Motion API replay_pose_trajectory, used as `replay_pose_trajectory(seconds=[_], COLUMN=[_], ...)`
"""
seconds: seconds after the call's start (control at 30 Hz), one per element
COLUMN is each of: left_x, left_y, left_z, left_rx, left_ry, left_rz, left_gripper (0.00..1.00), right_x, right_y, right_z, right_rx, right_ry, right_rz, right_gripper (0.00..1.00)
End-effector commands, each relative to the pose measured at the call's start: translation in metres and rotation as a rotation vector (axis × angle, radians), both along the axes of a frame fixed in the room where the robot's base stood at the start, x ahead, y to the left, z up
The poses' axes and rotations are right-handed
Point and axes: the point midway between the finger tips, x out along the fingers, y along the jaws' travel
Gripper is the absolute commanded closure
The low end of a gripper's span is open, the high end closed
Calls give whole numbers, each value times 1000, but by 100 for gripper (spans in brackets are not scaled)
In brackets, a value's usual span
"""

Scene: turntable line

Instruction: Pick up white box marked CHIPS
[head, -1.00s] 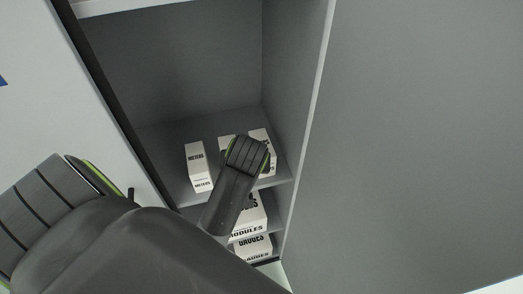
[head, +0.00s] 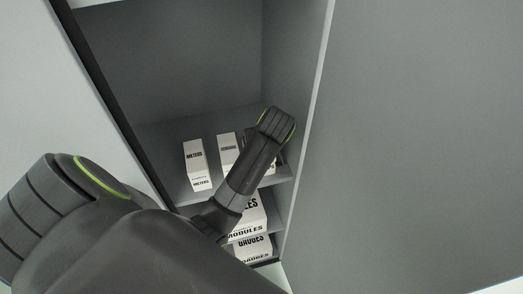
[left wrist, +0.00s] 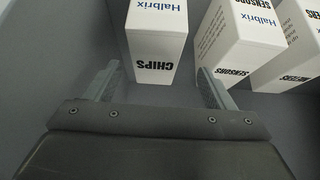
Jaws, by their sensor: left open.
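The white box marked CHIPS (left wrist: 156,38) is at the top middle of the left wrist view, with its CHIPS label towards my gripper. In the head view my arm hides nearly all of the rightmost box on that shelf. My left gripper (left wrist: 158,69) is open, with one finger on each side of the box's near end. Gaps show between both fingers and the box, and how deep the fingers reach is hard to tell. My right gripper is in neither view.
A white SENSORS box (left wrist: 236,38) stands close beside the CHIPS box. A METERS box (head: 197,166) stands beyond it. More boxes, including MODULES (head: 246,232), sit on lower shelves. The cabinet's right side wall (head: 305,110) is close to my arm.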

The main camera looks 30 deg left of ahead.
Motion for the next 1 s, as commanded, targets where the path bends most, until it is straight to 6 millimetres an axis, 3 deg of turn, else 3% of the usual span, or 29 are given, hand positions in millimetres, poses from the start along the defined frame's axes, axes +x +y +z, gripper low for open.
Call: replay_pose_trajectory(seconds=[0.8,1.0], left_x=[28,30], left_y=[24,25], left_z=[-61,-65], left_rx=[0,-1], left_ry=[2,-1], left_rz=[-1,-1], left_gripper=[23,23], right_x=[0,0], right_y=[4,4], right_z=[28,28], right_rx=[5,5], right_ry=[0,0], right_rz=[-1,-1], right_gripper=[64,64])
